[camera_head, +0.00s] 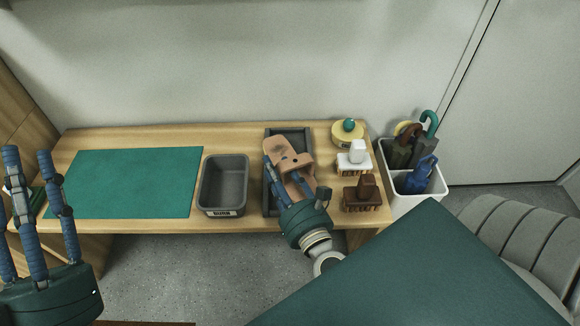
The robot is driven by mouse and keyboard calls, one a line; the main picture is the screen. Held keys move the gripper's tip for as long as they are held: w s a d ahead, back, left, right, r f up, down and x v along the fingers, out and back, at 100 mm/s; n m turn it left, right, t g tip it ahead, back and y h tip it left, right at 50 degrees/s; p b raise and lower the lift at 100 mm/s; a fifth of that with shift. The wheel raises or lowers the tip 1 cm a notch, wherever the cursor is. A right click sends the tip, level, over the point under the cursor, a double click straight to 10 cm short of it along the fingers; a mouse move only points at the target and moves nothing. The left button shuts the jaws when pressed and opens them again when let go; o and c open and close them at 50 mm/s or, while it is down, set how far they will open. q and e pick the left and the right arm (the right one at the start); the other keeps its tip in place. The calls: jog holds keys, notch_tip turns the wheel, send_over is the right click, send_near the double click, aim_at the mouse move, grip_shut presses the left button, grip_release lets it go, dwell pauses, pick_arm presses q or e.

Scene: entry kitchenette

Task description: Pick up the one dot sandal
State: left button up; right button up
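A tan sandal (285,152) with a dark worn patch on its sole and a dark dot on its strap is at the dark grey tray (302,131) on the wooden bench. It lies at a slant across the tray; whether it rests there or is lifted is unclear. My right gripper (284,172) is at the sandal's near end, one blue finger along its left side and another over its near part. The near end is partly hidden, and I cannot tell whether the fingers grip it. My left gripper (33,165) is open and empty at the left edge.
A green mat (125,183) and a grey labelled bin (223,206) are left of the tray. A white brush (353,160), a brown brush (362,194) and a yellow round tin (347,136) are right of it. A white umbrella holder (416,201) stands beyond the bench's right end.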

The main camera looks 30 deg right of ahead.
jog(key=shift+w, duration=0.4)
grip_shut()
pick_arm(q)
jog(key=shift+w+f+g, duration=0.3)
jog(key=shift+w+f, duration=0.05)
jog(key=shift+f, duration=0.1)
pick_arm(e)
jog(key=shift+r, duration=0.1)
